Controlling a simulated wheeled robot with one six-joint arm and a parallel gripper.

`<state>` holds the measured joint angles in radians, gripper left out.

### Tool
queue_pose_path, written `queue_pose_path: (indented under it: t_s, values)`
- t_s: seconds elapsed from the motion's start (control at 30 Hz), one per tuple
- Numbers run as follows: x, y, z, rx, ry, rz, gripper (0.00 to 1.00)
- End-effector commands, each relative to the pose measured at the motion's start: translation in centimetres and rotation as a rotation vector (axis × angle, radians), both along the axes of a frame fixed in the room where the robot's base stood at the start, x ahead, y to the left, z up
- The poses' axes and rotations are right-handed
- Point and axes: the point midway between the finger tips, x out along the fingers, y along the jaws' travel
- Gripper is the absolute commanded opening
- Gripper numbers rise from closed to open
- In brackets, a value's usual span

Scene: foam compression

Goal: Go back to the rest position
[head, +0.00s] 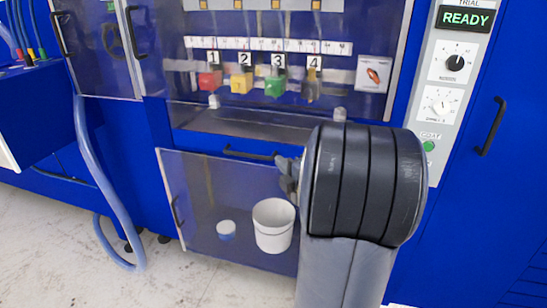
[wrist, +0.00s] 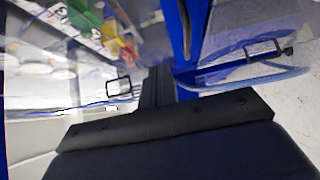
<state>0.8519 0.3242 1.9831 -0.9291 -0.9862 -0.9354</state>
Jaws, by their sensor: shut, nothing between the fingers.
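My gripper (head: 288,174) shows only in part in the head view, poking out to the left from behind my large dark arm joint. It is shut with nothing held, in front of the blue machine and above the white bucket (head: 273,228). The rest of it is hidden by my arm. In the wrist view a dark bar and panel fill the lower part, and the fingertips cannot be made out.
The machine's clear lower door (head: 190,190) hangs in front. Behind the upper window stand numbered foam blocks: red (head: 209,82), yellow (head: 241,83), green (head: 275,86). A panel (head: 464,18) reads READY.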

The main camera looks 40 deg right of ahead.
Motion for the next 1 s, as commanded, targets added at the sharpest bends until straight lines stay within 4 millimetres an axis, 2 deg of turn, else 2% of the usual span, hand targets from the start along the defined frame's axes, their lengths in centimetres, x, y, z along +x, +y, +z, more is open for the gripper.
queue_pose_path:
  t_s: [0.37, 0.53, 0.67, 1.0]
  values:
    - [-0.5, 0.1, -0.1, 0.0, 0.001, 0.001, 0.0]
    - [0.2, 0.0, 0.0, 0.0, 0.0, 0.002, 0.0]
    - [1.9, -0.2, -0.1, 0.0, 0.001, 0.004, 0.0]
    - [8.6, -0.9, -0.1, 0.0, 0.002, 0.005, 0.0]
